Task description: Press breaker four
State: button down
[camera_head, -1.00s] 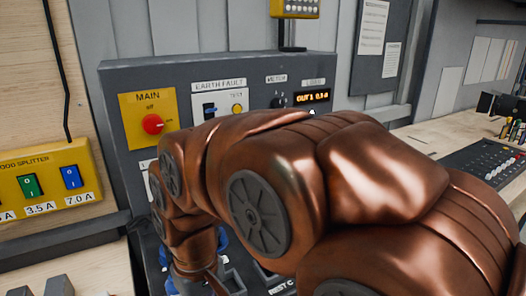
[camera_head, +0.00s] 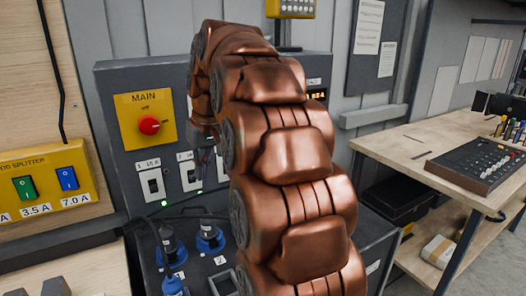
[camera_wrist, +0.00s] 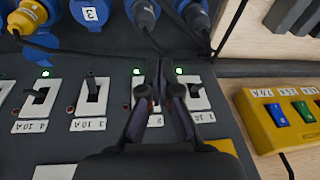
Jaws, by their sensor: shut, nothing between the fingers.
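In the wrist view a row of breakers runs across the dark panel, with labels upside down. The rightmost breaker (camera_wrist: 196,96) is beside my gripper (camera_wrist: 160,92), whose shut, empty fingers overlap and partly hide the second breaker from the right. The third from the right (camera_wrist: 92,96) has an upright lever and no lit lamp visible. The fourth from the right (camera_wrist: 38,98) has a tilted lever and a green lamp above. Contact is unclear.
A red MAIN knob (camera_head: 149,125) sits on a yellow plate. Blue plugs with cables (camera_head: 208,238) stand close to the breakers; they also show in the wrist view (camera_wrist: 92,12). The yellow splitter (camera_head: 45,185) is left. A bench (camera_head: 425,160) stands right.

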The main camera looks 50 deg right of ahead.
jog(key=d+r+t+h, duration=0.1)
jog(key=d+r, duration=0.2)
jog(key=d, duration=0.9)
jog(key=w+d+r+m+t+h, duration=0.1)
jog(key=d+r, duration=0.3)
jog(key=d, duration=0.9)
jog(key=shift+w+d+m+t, duration=0.15)
jog(key=shift+w+m+t, duration=0.15)
jog(key=shift+p+x, duration=0.95)
jog(key=shift+x, duration=4)
jog(key=shift+s+f+p, duration=0.25)
jog(key=shift+s+f, duration=0.05)
jog(key=shift+f, duration=0.6)
jog(key=shift+s+f+p, duration=0.25)
jog(key=shift+s+f, duration=0.05)
jog(key=shift+f, duration=0.55)
jog(key=shift+f, duration=0.1)
jog(key=shift+f, duration=0.1)
